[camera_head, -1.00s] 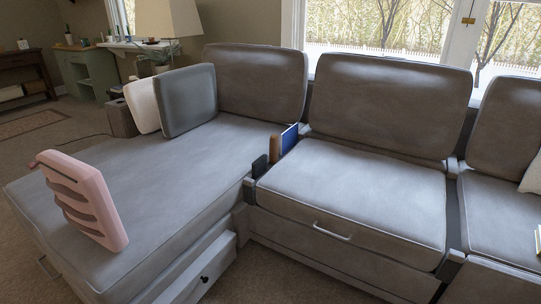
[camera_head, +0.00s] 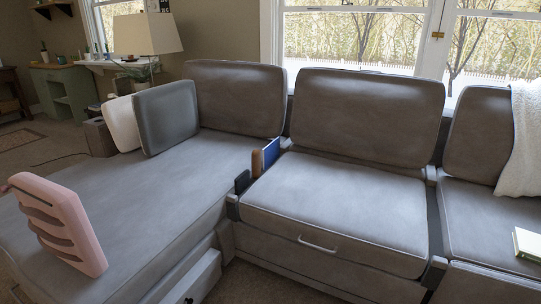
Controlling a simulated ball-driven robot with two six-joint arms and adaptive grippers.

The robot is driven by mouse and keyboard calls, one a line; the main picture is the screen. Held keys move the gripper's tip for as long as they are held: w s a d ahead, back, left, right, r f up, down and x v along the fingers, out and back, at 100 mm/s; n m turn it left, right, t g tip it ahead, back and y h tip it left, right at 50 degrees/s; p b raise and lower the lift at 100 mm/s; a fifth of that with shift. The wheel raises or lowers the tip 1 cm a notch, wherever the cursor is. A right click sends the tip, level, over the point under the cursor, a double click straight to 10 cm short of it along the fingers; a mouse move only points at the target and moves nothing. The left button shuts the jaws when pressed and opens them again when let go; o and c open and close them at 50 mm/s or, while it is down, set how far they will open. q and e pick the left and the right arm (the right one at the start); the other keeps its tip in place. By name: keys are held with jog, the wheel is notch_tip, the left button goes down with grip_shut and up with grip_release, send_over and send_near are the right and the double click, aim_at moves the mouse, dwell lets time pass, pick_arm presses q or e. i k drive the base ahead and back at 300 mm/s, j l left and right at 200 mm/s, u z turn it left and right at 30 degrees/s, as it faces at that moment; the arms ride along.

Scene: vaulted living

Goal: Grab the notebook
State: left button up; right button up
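A thin blue item (camera_head: 271,152), which looks like a notebook or book, stands upright in the gap between the sofa's chaise and its middle seat. A brown item (camera_head: 257,163) and a dark item (camera_head: 242,182) are tucked in the same gap beside it. A second book-like item (camera_head: 527,244), with a pale cover and yellowish edge, lies on the right seat, cut off by the right picture edge. I cannot tell which one is the notebook. Neither of my grippers is in view.
The grey sofa (camera_head: 340,205) fills the view. A pink slatted object (camera_head: 62,222) stands on the chaise at the left. Cushions (camera_head: 166,116) lean behind it. A white throw (camera_head: 522,140) hangs at the right. An open drawer (camera_head: 190,283) juts out below the chaise.

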aim_at(272, 152)
jog(key=i+l, duration=0.75)
jog(key=i+u, duration=0.1)
jog(key=u, duration=0.4)
jog(key=l+u, duration=0.1)
jog(key=u, duration=0.35)
jog(key=i+l+u, duration=0.1)
jog(key=u, duration=0.4)
